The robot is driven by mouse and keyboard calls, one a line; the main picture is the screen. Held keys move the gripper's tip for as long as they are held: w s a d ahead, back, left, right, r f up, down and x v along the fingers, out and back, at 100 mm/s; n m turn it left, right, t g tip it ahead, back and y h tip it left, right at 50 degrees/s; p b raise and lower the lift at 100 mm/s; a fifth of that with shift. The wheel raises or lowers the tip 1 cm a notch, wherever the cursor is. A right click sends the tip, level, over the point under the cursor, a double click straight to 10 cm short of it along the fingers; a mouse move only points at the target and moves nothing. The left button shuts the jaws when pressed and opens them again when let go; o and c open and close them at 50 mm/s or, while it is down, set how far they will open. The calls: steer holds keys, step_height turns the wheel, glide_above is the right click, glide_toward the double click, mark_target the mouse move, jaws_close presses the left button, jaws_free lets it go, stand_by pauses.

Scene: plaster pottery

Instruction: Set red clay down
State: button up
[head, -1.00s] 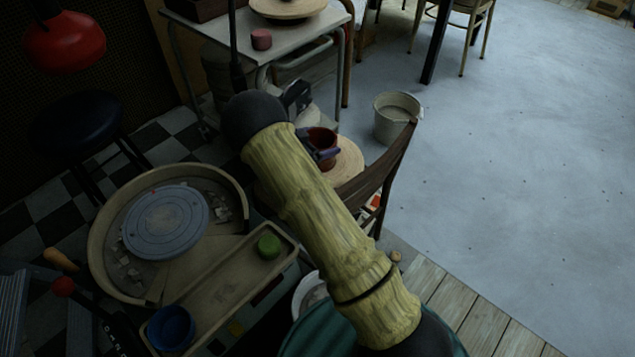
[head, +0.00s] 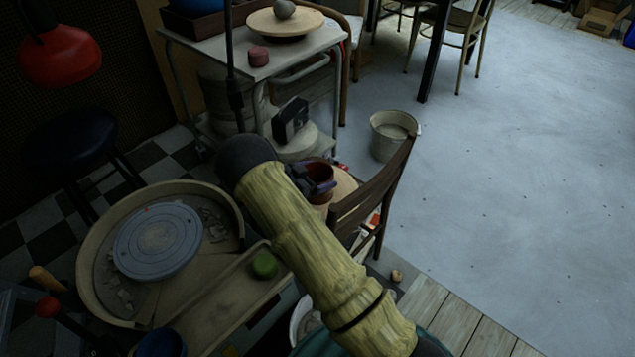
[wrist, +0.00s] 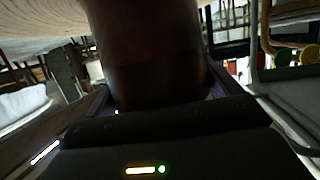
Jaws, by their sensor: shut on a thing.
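The red clay (head: 319,171) is a dark red, roughly cylindrical lump in the head view. My gripper (head: 318,186) is shut on it. In the wrist view the red clay (wrist: 150,55) rises dark and large between my gripper's fingers (wrist: 158,105). In the head view, the clay overlaps a round wooden disc (head: 345,187) beside a wooden chair; I cannot tell whether it touches the disc. The clay's lower part is partly hidden by my gripper.
A metal table (head: 205,48) at the back holds a smaller pinkish-red lump (head: 258,55) and a round board (head: 262,24). The chair (head: 372,190) stands close on the right, with a bucket (head: 393,135) behind. A pottery wheel (head: 157,240) and green lump (head: 264,265) are at left. Floor at right is open.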

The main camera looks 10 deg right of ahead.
steer(key=shift+f+b, duration=0.4)
steer(key=shift+f, duration=0.9)
steer(key=shift+f, duration=0.1)
steer(key=o, duration=1.8)
steer(key=shift+f, duration=0.1)
